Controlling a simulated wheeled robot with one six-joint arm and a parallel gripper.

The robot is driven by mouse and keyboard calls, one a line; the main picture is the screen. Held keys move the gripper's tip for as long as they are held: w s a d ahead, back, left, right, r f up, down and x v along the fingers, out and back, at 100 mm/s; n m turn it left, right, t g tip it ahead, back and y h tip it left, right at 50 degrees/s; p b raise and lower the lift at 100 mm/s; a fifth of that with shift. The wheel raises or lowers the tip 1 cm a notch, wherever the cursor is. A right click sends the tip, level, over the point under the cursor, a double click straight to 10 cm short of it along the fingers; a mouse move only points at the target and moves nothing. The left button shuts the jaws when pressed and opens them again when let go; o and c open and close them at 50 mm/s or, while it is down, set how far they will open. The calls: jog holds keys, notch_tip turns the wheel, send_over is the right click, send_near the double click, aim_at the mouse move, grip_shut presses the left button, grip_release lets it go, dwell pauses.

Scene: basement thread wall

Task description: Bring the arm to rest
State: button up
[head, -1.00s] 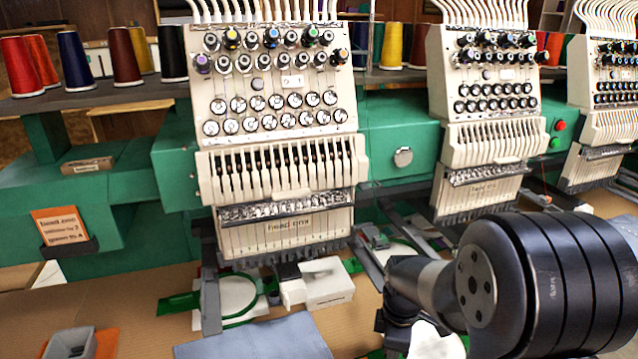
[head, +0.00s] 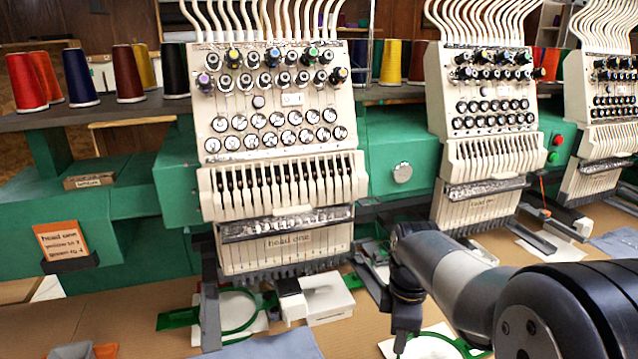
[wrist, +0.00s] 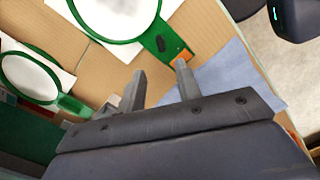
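My arm (head: 455,285) reaches in from the lower right in the head view, in front of the second machine head. My gripper (wrist: 159,69) shows in the wrist view with its two fingers apart and nothing between them. In the head view the dark wrist end hangs down over the table, beside a green hoop (head: 468,346) on a white sheet; the fingertips are hard to make out there. In the wrist view, a green hoop (wrist: 141,42) with white fabric lies beyond the fingers, and another hoop (wrist: 58,97) lies at the left.
The embroidery machine's head one (head: 285,244) stands left of my arm, with a green hoop (head: 258,315) and a white block (head: 325,300) below it. Blue cloth (head: 270,346) lies at the front.

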notch_tip(320, 180, down, 10)
jog(key=shift+f, duration=0.2)
jog(key=m, duration=0.5)
jog(key=shift+r+m+b, duration=0.1)
jog(key=shift+m+b, duration=0.2)
jog(key=shift+b, duration=0.05)
jog(key=m, duration=0.6)
jog(key=m+b, duration=0.1)
jog(key=m, duration=1.1)
jog(key=shift+b, duration=0.4)
jog(key=shift+m, duration=0.3)
